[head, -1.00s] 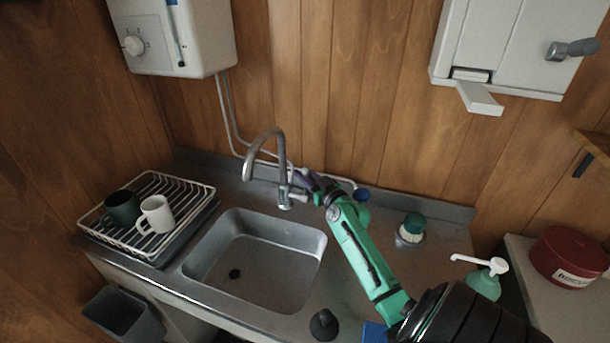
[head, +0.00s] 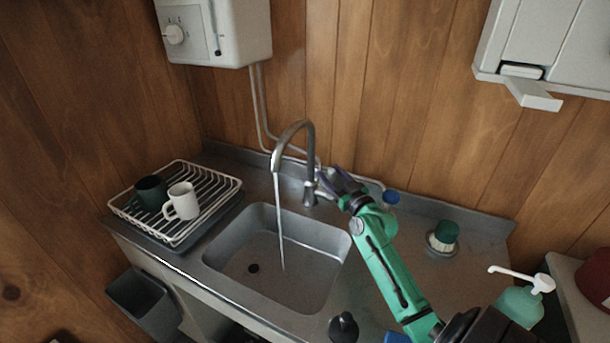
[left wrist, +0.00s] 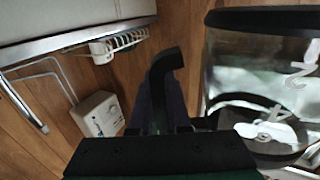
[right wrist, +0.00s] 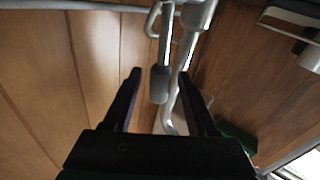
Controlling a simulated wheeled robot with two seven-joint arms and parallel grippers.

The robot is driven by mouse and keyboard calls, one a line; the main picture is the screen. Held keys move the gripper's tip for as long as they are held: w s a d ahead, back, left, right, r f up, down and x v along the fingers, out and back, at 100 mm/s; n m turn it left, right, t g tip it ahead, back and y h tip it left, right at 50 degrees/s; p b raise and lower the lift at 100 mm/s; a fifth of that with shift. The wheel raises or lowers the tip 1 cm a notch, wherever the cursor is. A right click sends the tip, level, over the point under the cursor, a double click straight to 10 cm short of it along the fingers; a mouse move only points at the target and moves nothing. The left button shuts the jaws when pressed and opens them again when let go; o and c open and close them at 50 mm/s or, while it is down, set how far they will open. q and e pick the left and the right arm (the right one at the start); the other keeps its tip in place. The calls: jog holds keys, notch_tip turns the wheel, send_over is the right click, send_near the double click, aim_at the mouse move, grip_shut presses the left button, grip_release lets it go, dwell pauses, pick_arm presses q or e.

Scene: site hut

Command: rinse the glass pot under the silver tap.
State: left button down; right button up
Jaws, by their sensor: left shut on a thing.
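The silver tap (head: 309,150) stands behind the sink, and a stream of water (head: 279,220) falls from its spout into the basin. My right gripper (head: 328,180) is at the tap's side lever; in the right wrist view its fingers (right wrist: 160,85) are apart, with the lever (right wrist: 160,80) showing between them. The glass pot (left wrist: 262,75), with a dark rim, dark band and white numerals, shows in the left wrist view. My left gripper (left wrist: 163,105) is shut on its dark handle (left wrist: 166,62). The pot and left gripper are outside the head view.
The sink basin (head: 235,262) is empty but for the water. A white dish rack (head: 225,187) with a dark mug (head: 150,192) and a white mug (head: 182,200) stands to its left. A green-topped item (head: 444,238) and a soap pump bottle (head: 521,303) stand to the right.

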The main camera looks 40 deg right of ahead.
jog(key=shift+s, duration=0.1)
jog(key=s+a+b, duration=0.1)
jog(key=s+b, duration=0.3)
jog(key=s, duration=0.7)
jog(key=shift+s+a+f, duration=0.3)
jog(key=shift+a+f, duration=0.1)
jog(key=shift+f, duration=0.05)
